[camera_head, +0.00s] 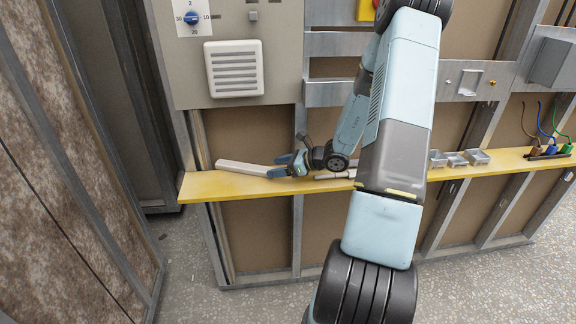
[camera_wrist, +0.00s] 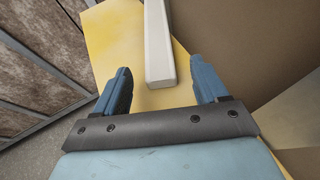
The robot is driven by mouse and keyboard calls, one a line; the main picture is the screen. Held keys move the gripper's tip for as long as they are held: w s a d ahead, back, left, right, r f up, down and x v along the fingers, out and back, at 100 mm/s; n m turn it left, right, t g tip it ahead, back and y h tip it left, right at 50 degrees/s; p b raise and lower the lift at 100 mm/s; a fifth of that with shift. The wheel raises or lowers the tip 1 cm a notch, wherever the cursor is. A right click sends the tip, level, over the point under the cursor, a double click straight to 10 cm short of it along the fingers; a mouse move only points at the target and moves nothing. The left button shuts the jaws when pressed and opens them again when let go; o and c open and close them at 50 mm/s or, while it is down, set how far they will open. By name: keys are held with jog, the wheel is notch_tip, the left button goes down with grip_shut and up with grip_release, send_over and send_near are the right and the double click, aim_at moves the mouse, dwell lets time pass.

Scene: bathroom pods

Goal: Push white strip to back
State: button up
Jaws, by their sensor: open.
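The white strip (camera_head: 245,168) lies lengthwise on the left end of the yellow shelf (camera_head: 205,186). My gripper (camera_head: 285,165) is low over the shelf at the strip's right end. In the wrist view the strip (camera_wrist: 157,45) runs away from me, its near end between the two blue fingertips. My gripper (camera_wrist: 163,80) is open, with visible gaps between the strip and both fingers. The yellow shelf (camera_wrist: 110,35) shows mostly to the left of the strip, and the brown back panel (camera_wrist: 230,40) is to its right.
A white vent (camera_head: 234,69) and a blue dial (camera_head: 192,17) are on the panel above. Several small metal boxes (camera_head: 455,159) and coloured-wire connectors (camera_head: 552,150) stand farther right on the shelf. A dark brown wall (camera_head: 60,190) stands at the left, apart from the shelf.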

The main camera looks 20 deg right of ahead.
aim_at(265, 169)
jog(key=shift+x, duration=2.3)
jog(key=c, duration=1)
jog(key=o, duration=1.1)
jog(key=shift+c, duration=0.2)
jog(key=v, duration=1.3)
jog(key=shift+s+d, duration=0.2)
jog(key=shift+d, duration=0.1)
